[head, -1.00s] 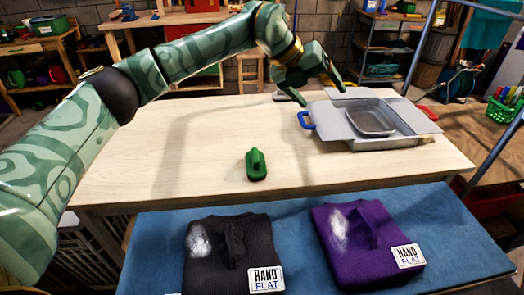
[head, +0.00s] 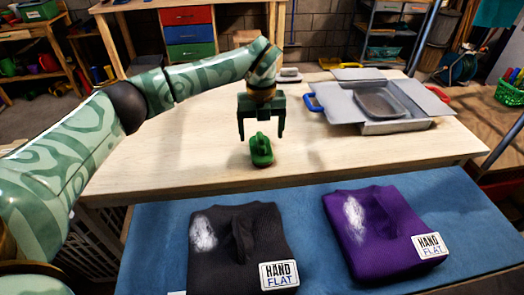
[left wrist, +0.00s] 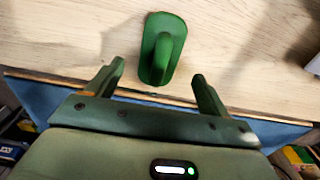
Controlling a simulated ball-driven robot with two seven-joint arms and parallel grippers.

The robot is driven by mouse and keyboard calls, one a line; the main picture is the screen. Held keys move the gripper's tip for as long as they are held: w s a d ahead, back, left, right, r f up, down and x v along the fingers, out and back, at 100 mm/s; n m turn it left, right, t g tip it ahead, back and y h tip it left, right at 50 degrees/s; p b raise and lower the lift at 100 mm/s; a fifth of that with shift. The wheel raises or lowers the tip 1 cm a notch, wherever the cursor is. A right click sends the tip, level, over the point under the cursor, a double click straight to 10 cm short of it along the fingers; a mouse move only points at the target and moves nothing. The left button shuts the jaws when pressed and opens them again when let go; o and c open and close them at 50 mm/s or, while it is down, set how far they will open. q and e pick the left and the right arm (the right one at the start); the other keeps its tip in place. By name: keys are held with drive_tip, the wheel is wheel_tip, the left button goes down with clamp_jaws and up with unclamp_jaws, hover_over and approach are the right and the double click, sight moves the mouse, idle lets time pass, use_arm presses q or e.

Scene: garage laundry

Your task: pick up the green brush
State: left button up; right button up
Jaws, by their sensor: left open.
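The green brush (head: 261,151) stands on the pale wooden table, its handle upward, near the middle of the head view. It also shows in the left wrist view (left wrist: 162,49), just past the fingertips and between their lines. My left gripper (head: 261,137) is open and empty, pointing down, with its two fingers above and slightly behind the brush. In the left wrist view the fingers (left wrist: 158,72) stand wide apart and do not appear to touch the brush. My right gripper is not in view.
A grey metal box (head: 395,127) with open flaps, a tray on it, and blue and red handles stands at the table's right. In front, a blue mat (head: 308,222) holds a folded dark garment (head: 238,250) and a folded purple one (head: 385,232). The table around the brush is clear.

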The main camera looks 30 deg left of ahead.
sight(261, 139)
use_arm(q)
drive_tip(key=shift+f, duration=0.35)
wheel_tip(261, 139, down, 5)
drive_tip(key=shift+r+b, duration=0.1)
drive_tip(key=shift+b, duration=1.1)
drive_tip(key=shift+r, duration=0.1)
drive_tip(key=shift+c, duration=0.9)
drive_tip(key=c, duration=0.9)
drive_tip(key=shift+c, duration=0.2)
